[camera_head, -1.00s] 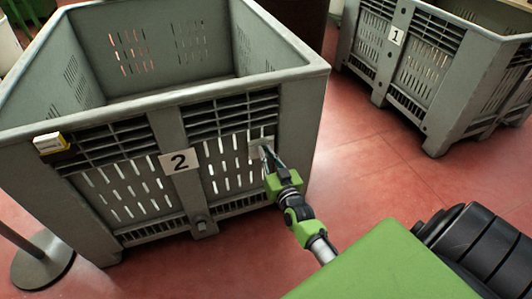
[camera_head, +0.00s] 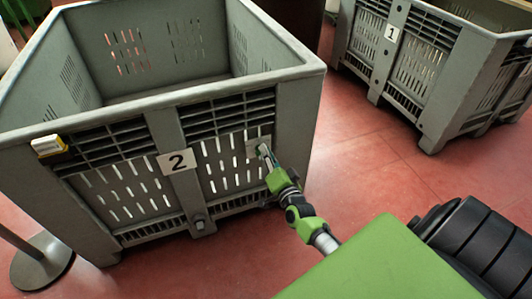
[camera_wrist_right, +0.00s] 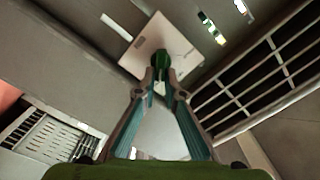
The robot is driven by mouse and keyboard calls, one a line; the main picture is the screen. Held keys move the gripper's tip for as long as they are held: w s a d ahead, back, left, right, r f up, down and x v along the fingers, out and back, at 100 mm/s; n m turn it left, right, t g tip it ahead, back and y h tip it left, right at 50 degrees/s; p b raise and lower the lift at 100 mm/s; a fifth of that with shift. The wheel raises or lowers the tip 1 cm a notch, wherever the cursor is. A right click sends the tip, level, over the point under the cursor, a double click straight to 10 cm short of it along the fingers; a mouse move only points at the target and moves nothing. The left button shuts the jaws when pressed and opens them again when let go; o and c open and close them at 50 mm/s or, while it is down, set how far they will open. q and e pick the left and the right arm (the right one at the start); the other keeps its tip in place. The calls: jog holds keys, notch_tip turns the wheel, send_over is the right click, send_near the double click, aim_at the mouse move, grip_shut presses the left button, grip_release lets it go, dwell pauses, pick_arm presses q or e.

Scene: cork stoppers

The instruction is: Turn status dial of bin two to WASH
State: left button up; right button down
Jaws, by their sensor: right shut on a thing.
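Bin two (camera_head: 299,130) is a large grey slatted crate with a white "2" sign (camera_head: 177,161) on its front. A pale plate (camera_head: 252,148) sits on the right part of that front; it also shows tilted in the right wrist view (camera_wrist_right: 150,45). A small dark green dial (camera_wrist_right: 161,62) stands out from the plate. My right gripper (camera_head: 263,151) is at the plate, its fingertips shut on the dial, as the right wrist view shows (camera_wrist_right: 160,76). The fingers partly hide the dial, and its markings are too small to read. My left gripper is not in view.
Bin one (camera_head: 447,80), a similar grey crate, stands at the back right. A post with a round base (camera_head: 43,262) stands at the lower left. Red floor (camera_head: 365,150) lies open between the bins.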

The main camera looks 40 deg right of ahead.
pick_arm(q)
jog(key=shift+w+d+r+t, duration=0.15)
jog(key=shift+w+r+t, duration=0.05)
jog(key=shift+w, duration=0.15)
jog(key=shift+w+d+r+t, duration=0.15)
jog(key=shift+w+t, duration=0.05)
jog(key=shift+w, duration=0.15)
pick_arm(e)
jog(key=shift+d+f+m, duration=0.1)
jog(key=shift+m, duration=0.7)
jog(key=c, duration=2.1)
grip_release()
jog(key=shift+c, duration=0.2)
jog(key=v, duration=1.2)
jog(key=shift+f, duration=0.1)
